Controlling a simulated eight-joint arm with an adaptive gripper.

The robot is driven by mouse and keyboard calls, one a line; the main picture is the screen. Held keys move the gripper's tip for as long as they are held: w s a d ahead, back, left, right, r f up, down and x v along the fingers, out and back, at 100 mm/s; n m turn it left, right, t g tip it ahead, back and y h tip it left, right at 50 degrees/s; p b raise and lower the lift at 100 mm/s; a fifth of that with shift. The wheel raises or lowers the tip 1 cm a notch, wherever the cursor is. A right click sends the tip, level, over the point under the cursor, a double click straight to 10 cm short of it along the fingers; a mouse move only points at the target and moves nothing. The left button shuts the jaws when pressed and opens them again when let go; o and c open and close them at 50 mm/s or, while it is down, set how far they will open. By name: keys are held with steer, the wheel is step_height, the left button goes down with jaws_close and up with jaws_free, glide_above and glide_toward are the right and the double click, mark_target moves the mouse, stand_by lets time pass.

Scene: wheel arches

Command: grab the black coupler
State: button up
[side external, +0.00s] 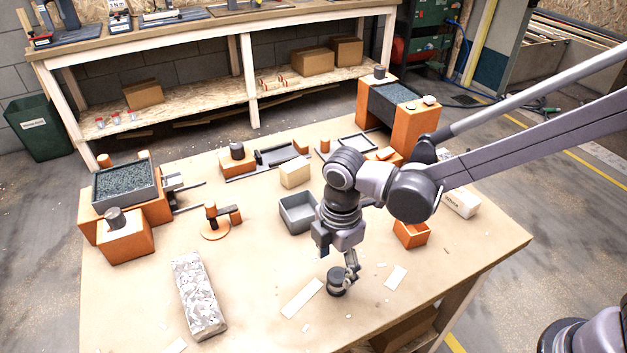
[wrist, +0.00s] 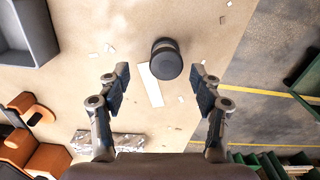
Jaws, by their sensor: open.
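The black coupler (side external: 337,281) is a short dark cylinder with a wider rim, on the front middle of the wooden table. It also shows in the wrist view (wrist: 165,62), just beyond the fingertips and between their lines, a little right of centre. My gripper (side external: 339,262) is above and close to the coupler in the side view, with one finger overlapping it there. In the wrist view my gripper (wrist: 160,76) has its two fingers wide apart with nothing between them. I cannot tell whether a finger touches the coupler.
White paper strips (side external: 302,298) lie beside the coupler. A grey open bin (side external: 297,212) and an orange box (side external: 411,233) stand behind it. A mottled grey block (side external: 198,295) lies to the left. Orange stands with gravel trays (side external: 125,186) are at the table's left and back.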

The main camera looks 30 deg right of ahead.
mark_target(338, 274)
steer(key=shift+s+f, duration=0.2)
steer(key=shift+f, duration=1.15)
steer(key=shift+s+f, duration=0.2)
steer(key=shift+f, duration=1.1)
steer(key=c, duration=1)
